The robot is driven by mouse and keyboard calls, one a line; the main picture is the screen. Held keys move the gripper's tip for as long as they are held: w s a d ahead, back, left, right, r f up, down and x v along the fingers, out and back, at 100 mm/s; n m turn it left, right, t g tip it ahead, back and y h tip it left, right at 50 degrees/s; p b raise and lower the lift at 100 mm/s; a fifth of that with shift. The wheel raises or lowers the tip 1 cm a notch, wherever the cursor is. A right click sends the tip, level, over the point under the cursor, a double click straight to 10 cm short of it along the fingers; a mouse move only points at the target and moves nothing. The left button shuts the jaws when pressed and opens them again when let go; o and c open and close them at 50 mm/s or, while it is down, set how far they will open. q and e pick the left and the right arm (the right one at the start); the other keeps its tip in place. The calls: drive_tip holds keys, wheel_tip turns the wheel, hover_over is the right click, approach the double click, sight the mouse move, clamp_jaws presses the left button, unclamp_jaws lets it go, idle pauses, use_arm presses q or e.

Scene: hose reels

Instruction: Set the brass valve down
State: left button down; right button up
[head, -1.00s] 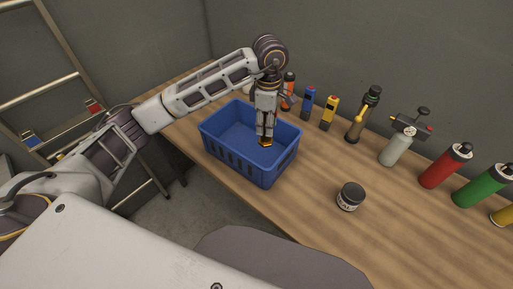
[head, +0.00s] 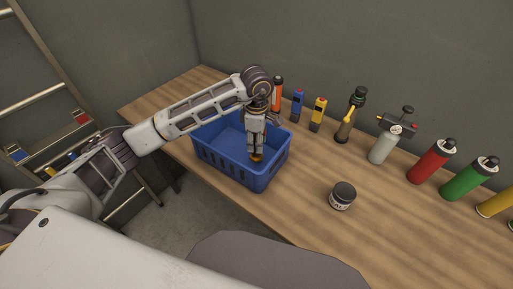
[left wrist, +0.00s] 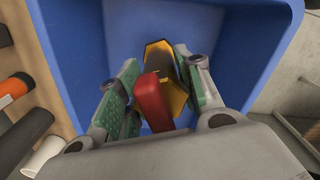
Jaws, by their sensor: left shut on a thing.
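My left gripper (head: 256,151) points down into the right part of the blue crate (head: 222,166). It is shut on the brass valve (head: 257,158), whose brass end shows just below the fingertips. In the left wrist view the brass valve (left wrist: 177,98) has a red handle and lies between the green finger pads of my left gripper (left wrist: 160,88). The blue crate (left wrist: 75,45) surrounds it there. I cannot tell whether the valve touches the crate floor. My right gripper is not in view.
A black jar (head: 342,196) stands on the wooden bench (head: 290,190) right of the crate. A row of tools and bottles, including a red canister (head: 430,163) and a green one (head: 469,180), lines the wall side. The bench around the jar is clear.

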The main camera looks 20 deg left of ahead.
use_arm(q)
drive_tip(key=shift+f, duration=1.9)
drive_tip(key=c, duration=1)
unclamp_jaws()
drive_tip(key=shift+o, duration=0.2)
drive_tip(key=shift+r, duration=0.6)
wheel_tip(320, 180, up, 5)
drive_tip(key=shift+f, duration=0.1)
wheel_tip(320, 180, up, 5)
drive_tip(key=shift+f+b, duration=0.1)
drive_tip(key=shift+b, duration=0.45)
drive_tip(key=shift+r, duration=0.75)
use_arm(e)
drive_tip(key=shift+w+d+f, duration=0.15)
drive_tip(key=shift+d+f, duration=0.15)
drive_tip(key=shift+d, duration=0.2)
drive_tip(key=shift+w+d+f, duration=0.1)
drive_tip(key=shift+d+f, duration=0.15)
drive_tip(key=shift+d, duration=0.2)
